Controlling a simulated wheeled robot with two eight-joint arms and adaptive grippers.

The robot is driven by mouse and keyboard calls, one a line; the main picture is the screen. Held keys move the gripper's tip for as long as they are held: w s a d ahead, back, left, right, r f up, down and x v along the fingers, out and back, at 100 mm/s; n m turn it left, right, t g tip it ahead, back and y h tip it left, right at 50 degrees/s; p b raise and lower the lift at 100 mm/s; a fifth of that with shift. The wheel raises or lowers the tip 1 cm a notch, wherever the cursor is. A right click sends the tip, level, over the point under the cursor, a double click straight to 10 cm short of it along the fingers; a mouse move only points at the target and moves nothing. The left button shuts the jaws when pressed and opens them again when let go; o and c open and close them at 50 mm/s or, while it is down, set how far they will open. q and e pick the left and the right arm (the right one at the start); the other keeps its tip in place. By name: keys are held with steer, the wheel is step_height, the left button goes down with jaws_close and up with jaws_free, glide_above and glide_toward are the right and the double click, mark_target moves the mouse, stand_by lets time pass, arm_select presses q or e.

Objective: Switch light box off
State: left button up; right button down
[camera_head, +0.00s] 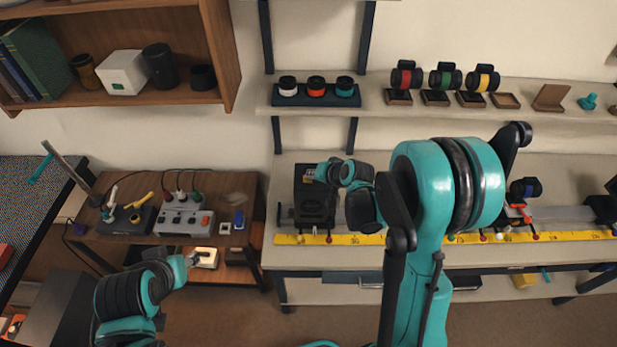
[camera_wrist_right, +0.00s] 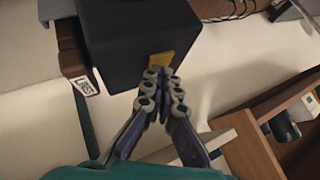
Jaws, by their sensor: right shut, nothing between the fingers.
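A black box (camera_head: 314,207), which looks like the light box, stands at the left end of the bench. It fills the top of the right wrist view (camera_wrist_right: 140,35), with a small brass-yellow piece (camera_wrist_right: 165,62) on its face. My right gripper (camera_head: 313,174) is shut and empty, its fingertips (camera_wrist_right: 163,82) close together right at the yellow piece. I cannot tell whether they touch it. No glow from the box shows. My left gripper (camera_head: 192,259) is low at the left, beside a small bright white object (camera_head: 206,257) on the lower shelf; its fingers are too small to read.
A yellow ruler strip (camera_head: 360,239) runs along the bench's front. A wall shelf (camera_head: 430,114) above holds several lens parts. The brown side table (camera_head: 100,247) carries a grey socket unit (camera_head: 184,222) with cables. Open floor lies in front of the bench.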

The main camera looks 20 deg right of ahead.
mark_target(312, 181)
steer(key=shift+r, duration=0.25)
step_height(312, 181, up, 6)
steer(key=p, duration=0.4)
stand_by(0.3)
stand_by(0.3)
steer(key=s+f+n+h+b, duration=0.1)
steer(key=s+f+b, duration=0.3)
steer(key=s+b, duration=0.5)
steer(key=s+a+f+n+g+h+b, duration=0.1)
steer(key=s+f+n+b, duration=0.3)
steer(key=s+b, duration=0.6)
steer(key=s+f+h, duration=0.1)
steer(key=s, duration=0.4)
steer(key=shift+s+f+g, duration=0.2)
steer(key=shift+s+g, duration=0.1)
steer(key=shift+s, duration=0.05)
